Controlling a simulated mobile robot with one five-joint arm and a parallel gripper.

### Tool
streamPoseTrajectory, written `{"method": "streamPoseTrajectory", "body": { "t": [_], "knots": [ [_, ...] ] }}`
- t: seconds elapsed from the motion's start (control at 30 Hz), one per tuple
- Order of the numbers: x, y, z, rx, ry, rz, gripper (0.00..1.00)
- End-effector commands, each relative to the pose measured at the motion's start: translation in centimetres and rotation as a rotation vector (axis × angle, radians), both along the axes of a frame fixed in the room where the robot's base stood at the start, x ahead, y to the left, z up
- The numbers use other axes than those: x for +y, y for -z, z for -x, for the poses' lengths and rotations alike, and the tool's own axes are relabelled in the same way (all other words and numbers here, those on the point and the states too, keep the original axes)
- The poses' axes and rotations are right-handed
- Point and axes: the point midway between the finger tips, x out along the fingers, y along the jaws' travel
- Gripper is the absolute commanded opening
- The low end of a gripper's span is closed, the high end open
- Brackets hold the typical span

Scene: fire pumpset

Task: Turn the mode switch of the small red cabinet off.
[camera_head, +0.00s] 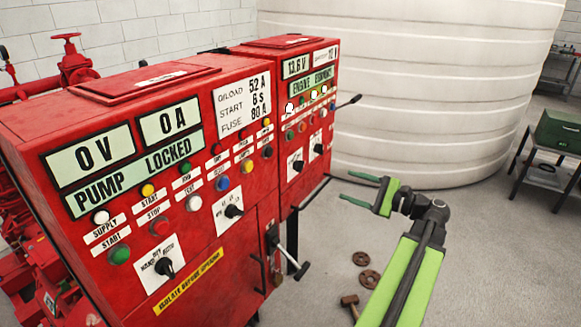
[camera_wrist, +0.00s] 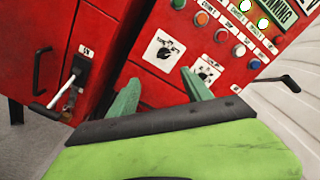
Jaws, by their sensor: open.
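The small red cabinet (camera_head: 292,90) stands behind the larger red one and shows a 13.6 V display. Its front has two black rotary knobs on white plates. The left knob (camera_head: 298,165) is also in the wrist view (camera_wrist: 165,53). The right knob (camera_head: 318,148) is partly behind a fingertip in the wrist view (camera_wrist: 204,75). Their labels are too small to read, so I cannot tell which is the mode switch. My gripper (camera_head: 350,187) is open and empty, in front of the cabinet and apart from it. In the wrist view its fingertips (camera_wrist: 159,77) point at the knob area.
The large red cabinet (camera_head: 135,190) with PUMP LOCKED stands at left. A lever handle (camera_head: 290,255) projects from its side. A white tank (camera_head: 410,80) stands behind. A hammer (camera_head: 350,303) and round flanges (camera_head: 368,278) lie on the floor. A green box (camera_head: 558,130) sits on a bench at right.

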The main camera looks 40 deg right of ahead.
Motion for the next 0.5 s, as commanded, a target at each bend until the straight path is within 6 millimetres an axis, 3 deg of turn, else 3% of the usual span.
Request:
{"method": "streamPoseTrajectory", "body": {
  "t": [0.1, 0.27, 0.5],
  "knots": [
    [-0.7, -0.4, 1.0, -0.019, 0.019, -0.015, 0.58],
    [-0.4, -0.5, 0.2, -0.019, 0.017, -0.014, 0.58],
    [1.0, -0.4, -5.0, -0.017, 0.01, -0.012, 0.58]
  ]
}}
